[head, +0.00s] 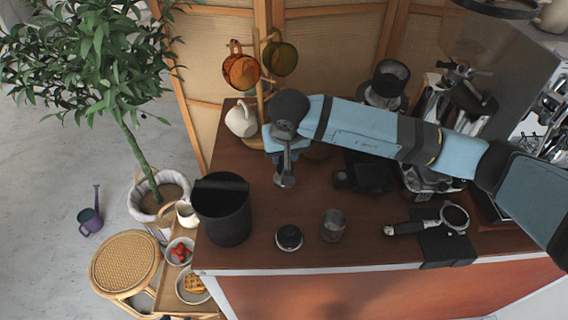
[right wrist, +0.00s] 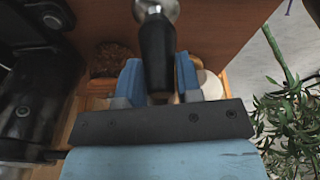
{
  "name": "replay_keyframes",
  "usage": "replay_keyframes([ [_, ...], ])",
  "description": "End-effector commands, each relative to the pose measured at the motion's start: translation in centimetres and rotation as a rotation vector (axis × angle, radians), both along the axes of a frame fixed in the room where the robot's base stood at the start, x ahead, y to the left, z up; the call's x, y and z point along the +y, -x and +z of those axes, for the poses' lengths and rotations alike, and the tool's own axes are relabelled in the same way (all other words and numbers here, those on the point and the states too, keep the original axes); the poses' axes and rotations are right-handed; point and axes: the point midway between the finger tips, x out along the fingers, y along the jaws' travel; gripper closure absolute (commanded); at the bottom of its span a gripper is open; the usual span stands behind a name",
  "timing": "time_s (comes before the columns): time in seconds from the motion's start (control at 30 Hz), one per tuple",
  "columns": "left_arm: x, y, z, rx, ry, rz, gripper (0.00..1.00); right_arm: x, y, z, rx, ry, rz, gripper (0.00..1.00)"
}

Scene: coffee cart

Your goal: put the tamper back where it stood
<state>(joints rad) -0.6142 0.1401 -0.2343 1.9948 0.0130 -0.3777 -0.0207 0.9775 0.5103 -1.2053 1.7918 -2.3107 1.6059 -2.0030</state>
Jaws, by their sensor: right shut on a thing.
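The tamper (head: 286,176) has a shiny metal base and hangs upright below my right gripper (head: 283,146), over the dark wooden counter (head: 290,205). In the right wrist view its black handle (right wrist: 157,52) lies between the blue fingers of my right gripper (right wrist: 158,80), which are shut on it. Its metal end shows at the top edge there. I cannot tell whether the base touches the counter. My left gripper is not in view.
A black bin (head: 223,222), a black round puck (head: 289,238) and a small cup (head: 333,225) stand nearer the front edge. A portafilter (head: 408,228) rests by a black mat (head: 446,248) at right. The mug tree (head: 262,75) stands behind.

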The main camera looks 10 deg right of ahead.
Motion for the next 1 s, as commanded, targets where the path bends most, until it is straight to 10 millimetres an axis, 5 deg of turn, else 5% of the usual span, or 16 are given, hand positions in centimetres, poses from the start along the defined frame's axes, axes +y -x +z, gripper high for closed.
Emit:
replay_keyframes([
  [0.4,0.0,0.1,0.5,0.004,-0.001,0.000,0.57,0.0,0.0,-4.4,0.000,-0.001,0.000,0.96],
  [0.77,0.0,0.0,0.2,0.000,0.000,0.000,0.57,0.0,0.0,-4.9,-0.003,-0.001,0.001,0.96],
  [0.8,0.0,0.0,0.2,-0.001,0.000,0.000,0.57,0.0,0.0,-5.0,-0.002,0.000,0.001,0.65],
  [0.9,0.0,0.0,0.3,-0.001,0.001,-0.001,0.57,0.0,0.0,-4.9,-0.001,0.000,0.001,0.42],
  [1.0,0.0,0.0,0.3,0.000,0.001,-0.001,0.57,0.0,0.0,-4.9,-0.001,0.000,0.001,0.42],
])
